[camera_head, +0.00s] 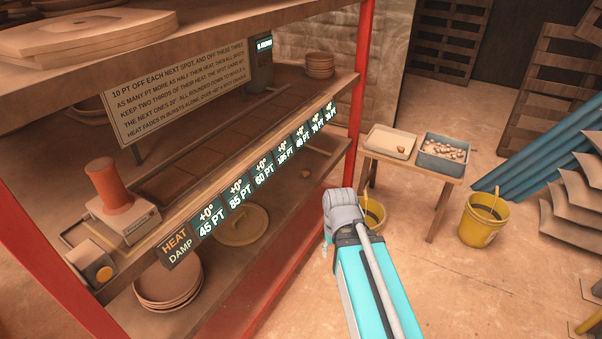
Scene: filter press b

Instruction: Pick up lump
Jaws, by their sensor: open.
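Several small pale and brown lumps (447,150) lie in a blue-grey tray (431,163) on a small wooden table at the right. My gripper's fingers do not show, and the arm is apart from the tray in the picture.
A white tray (391,142) stands left of the blue-grey tray on the wooden table (420,171). Yellow buckets (480,226) stand on the floor.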

